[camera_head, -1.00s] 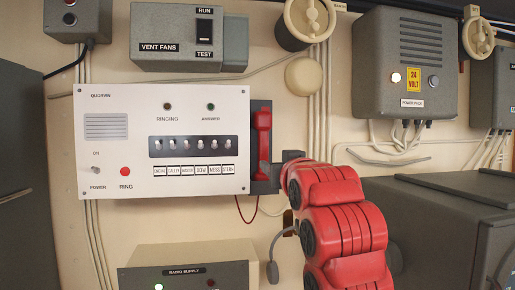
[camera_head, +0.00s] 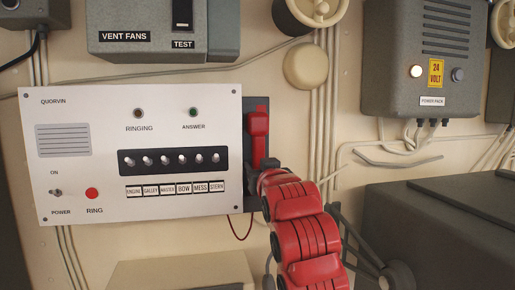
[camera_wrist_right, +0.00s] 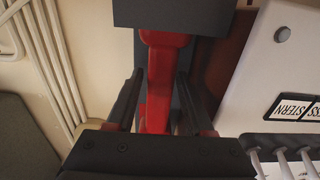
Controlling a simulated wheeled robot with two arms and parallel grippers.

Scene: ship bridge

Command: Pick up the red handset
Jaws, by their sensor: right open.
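The red handset (camera_head: 258,137) hangs upright on its dark mount at the right edge of the white QUORVIN panel (camera_head: 50,112). A thin red cord loops below it. My right gripper (camera_head: 262,165) is at the handset's lower part, which it partly hides in the head view. In the right wrist view, the two dark fingers of the open right gripper (camera_wrist_right: 158,98) lie on either side of the red handset (camera_wrist_right: 160,75), with gaps visible beside it. A dark block covers one end of the handset there. My left gripper is not in view.
Pipes (camera_head: 322,105) run down the wall right of the handset. A round beige fitting (camera_head: 305,66) and the grey power pack box (camera_head: 425,75) are above and right. A dark cabinet (camera_head: 440,225) stands at lower right. The VENT FANS box (camera_head: 140,38) is above the panel.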

